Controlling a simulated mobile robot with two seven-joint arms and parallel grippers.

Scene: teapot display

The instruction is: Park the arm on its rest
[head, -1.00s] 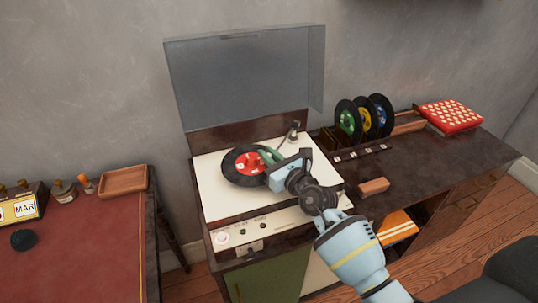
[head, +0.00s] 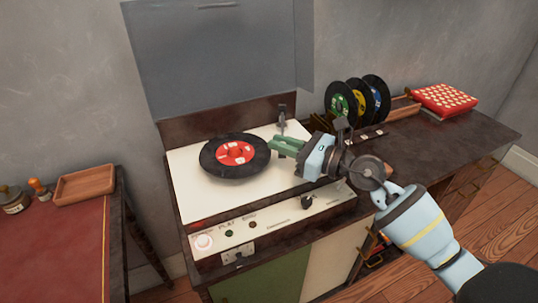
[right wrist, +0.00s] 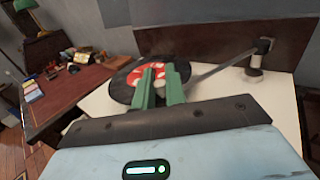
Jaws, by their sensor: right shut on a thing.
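The record player (head: 190,190) has a cream top and an open, raised lid. A black record with a red label (head: 235,154) lies on it, and also shows in the right wrist view (right wrist: 125,85). The tonearm (right wrist: 222,66) runs from its pivot at the back right (right wrist: 257,66) to between my right gripper's green fingers (right wrist: 160,75). In the head view, my right gripper (head: 273,145) is at the record's right edge, shut on the tonearm. The fingers hide the tonearm's front end. The arm rest cannot be made out. My left gripper is out of view.
The raised lid (head: 215,60) stands behind the player. Several records in a rack (head: 358,101) and a red patterned box (head: 443,99) stand to the right. A red-topped desk (head: 60,245) with a wooden tray (head: 85,184) is to the left.

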